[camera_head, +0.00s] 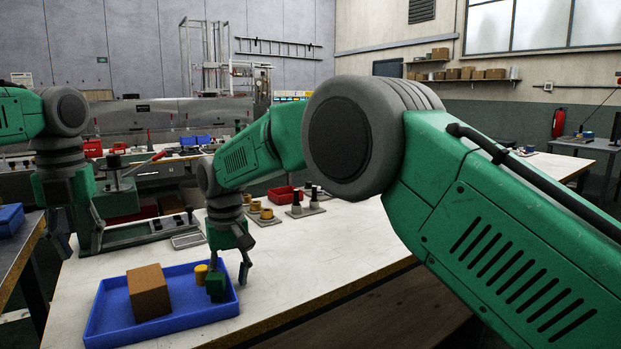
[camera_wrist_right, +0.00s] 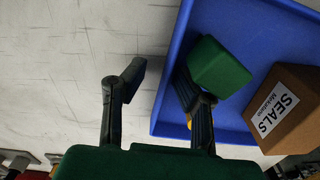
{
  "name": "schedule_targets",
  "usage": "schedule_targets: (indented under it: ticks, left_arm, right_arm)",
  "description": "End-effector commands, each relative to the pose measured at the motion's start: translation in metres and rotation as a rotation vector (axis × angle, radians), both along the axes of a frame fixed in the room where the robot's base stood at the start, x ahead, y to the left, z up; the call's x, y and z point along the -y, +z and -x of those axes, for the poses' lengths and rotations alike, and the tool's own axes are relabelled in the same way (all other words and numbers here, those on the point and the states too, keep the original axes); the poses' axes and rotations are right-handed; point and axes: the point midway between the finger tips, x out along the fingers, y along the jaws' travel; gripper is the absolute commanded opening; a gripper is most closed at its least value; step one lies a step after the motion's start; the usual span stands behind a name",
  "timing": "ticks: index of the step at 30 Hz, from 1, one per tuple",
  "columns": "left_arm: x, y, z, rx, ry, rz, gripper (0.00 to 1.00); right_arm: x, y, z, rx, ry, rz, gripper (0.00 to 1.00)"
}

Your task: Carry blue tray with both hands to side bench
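The blue tray (camera_head: 115,328) lies on the near end of the white-topped table. It holds a brown box (camera_head: 149,292), a yellow cylinder (camera_head: 201,273) and a green block (camera_head: 215,286). The box, labelled SEALS, also shows in the right wrist view (camera_wrist_right: 290,115). My right gripper (camera_head: 231,272) is open at the tray's right wall. In the right wrist view the gripper (camera_wrist_right: 160,80) has one finger over the tray beside the green block (camera_wrist_right: 219,67) and one outside the wall; contact is unclear. My left gripper (camera_head: 80,246) is open, apart from the tray, beyond its left side.
A bench (camera_head: 22,252) with a blue container (camera_head: 10,219) stands at the left edge. A red bin (camera_head: 284,194) and parts on small plates (camera_head: 305,209) sit farther along the white table (camera_head: 340,240). Another table (camera_head: 585,144) stands far right. I cannot tell which is the side bench.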

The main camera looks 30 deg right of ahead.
Motion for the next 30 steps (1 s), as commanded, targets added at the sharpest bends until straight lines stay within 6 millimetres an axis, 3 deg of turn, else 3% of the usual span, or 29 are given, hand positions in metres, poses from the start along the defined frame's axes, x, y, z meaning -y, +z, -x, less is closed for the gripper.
schedule_targets:
  ticks: [16, 21, 30]
  left_arm:
    - [0.000, 0.000, 0.000, 0.000, 0.000, 0.001, 0.26]
    - [0.000, 0.000, 0.000, 0.000, -0.001, 0.001, 0.26]
    - [0.000, 0.000, 0.000, 0.000, -0.001, 0.001, 0.26]
  right_arm:
    - [-0.003, 0.100, -0.002, 0.003, 0.000, 0.000, 0.26]
    - [-0.003, 0.114, -0.002, 0.001, 0.000, 0.001, 0.26]
    - [-0.003, 0.117, -0.002, 0.000, 0.000, 0.002, 0.26]
